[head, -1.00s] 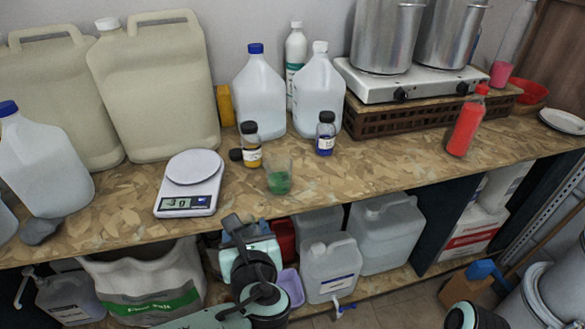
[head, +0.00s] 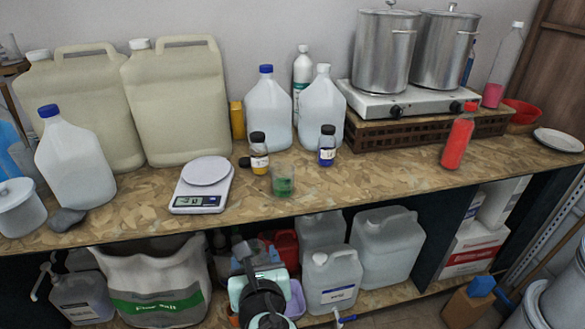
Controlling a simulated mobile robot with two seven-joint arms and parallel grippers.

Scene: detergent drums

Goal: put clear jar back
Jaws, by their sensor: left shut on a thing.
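My left gripper (head: 244,246) is dark and low in the head view, in front of the counter's front edge. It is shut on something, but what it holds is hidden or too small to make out. A clear glass jar (head: 283,182) with green liquid in it stands upright on the counter (head: 365,183), right of the white scale (head: 203,185). My left gripper is below the glass jar in the picture and apart from it. My right gripper is not in view.
Small bottles with yellow (head: 259,153) and blue (head: 327,146) contents stand behind the glass jar. A red bottle (head: 458,141) is farther right. Large jugs (head: 175,100) line the back left. The shelf below holds a salt bag (head: 155,285) and several canisters (head: 387,247). Counter between jar and red bottle is clear.

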